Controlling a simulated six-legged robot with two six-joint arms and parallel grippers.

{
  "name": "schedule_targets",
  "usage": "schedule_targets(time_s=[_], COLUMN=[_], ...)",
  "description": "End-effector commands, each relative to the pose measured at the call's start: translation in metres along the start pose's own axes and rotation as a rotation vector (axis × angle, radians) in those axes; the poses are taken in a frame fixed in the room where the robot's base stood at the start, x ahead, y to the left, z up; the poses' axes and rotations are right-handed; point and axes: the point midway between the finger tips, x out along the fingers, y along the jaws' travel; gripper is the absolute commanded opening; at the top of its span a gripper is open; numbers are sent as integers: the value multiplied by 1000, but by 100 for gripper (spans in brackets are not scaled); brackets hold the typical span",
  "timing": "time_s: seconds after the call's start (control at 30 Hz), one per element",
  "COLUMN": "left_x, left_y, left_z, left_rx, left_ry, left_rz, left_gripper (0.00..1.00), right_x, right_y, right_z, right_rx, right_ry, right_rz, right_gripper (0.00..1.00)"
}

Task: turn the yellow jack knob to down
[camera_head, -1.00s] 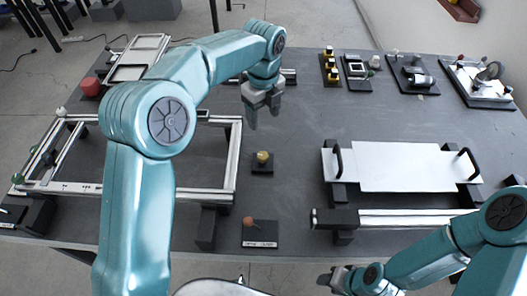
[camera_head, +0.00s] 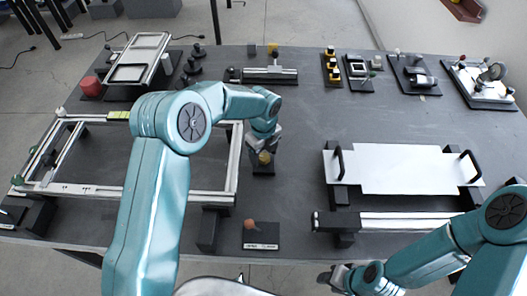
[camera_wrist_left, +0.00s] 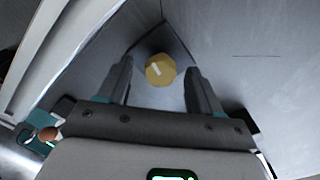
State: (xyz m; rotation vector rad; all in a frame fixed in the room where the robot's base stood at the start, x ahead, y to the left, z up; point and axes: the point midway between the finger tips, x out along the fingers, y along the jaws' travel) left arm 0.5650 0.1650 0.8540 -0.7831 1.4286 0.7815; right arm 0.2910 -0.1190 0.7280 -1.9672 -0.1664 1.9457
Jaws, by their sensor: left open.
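The yellow jack knob (camera_head: 265,158) sits on a small dark base (camera_head: 264,171) on the table, right of the aluminium frame. In the left wrist view the knob (camera_wrist_left: 160,69) is a yellow disc with a pale mark on its face. My left gripper (camera_head: 262,148) is at the knob from above. In the left wrist view its open fingers (camera_wrist_left: 160,88) stand on either side of the knob, with a visible gap on each side. My right gripper (camera_head: 335,277) is low near the table's front edge, small in view; its finger state is unclear.
The aluminium frame (camera_head: 232,175) lies left of the knob. A red-orange knob on a labelled black block (camera_head: 261,236) stands nearer the front edge. A white plate with black handles (camera_head: 405,168) is at the right. The table between knob and plate is clear.

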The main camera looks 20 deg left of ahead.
Motion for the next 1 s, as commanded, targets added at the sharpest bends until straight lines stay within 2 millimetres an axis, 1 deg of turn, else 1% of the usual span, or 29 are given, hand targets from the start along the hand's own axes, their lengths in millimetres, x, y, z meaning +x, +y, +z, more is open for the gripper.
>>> schedule_targets(time_s=[0.1,0.3,0.33,0.37,0.4,0.5,0.77,1.0], left_x=[4,4,4,4,4,4,5,6], left_y=[-1,-1,-1,-1,-1,-1,-1,-1], left_z=[1,1,1,1,1,1,1,1], left_rx=[0,0,0,0,0,0,-15,-118], left_ry=[0,-1,-1,-1,-1,-1,-1,-1], left_rz=[-1,-1,-1,-1,-1,-1,0,-1], left_gripper=[65,65,62,52,39,9,9,9], right_x=[0,0,0,0,0,0,1,10], right_y=[0,0,0,0,0,0,0,3], right_z=[0,0,0,0,0,0,0,0], right_rx=[0,0,0,0,0,0,0,0], right_ry=[0,0,0,0,0,0,0,0], right_rz=[0,0,0,0,0,0,0,0], right_gripper=[43,43,43,43,43,43,43,43])
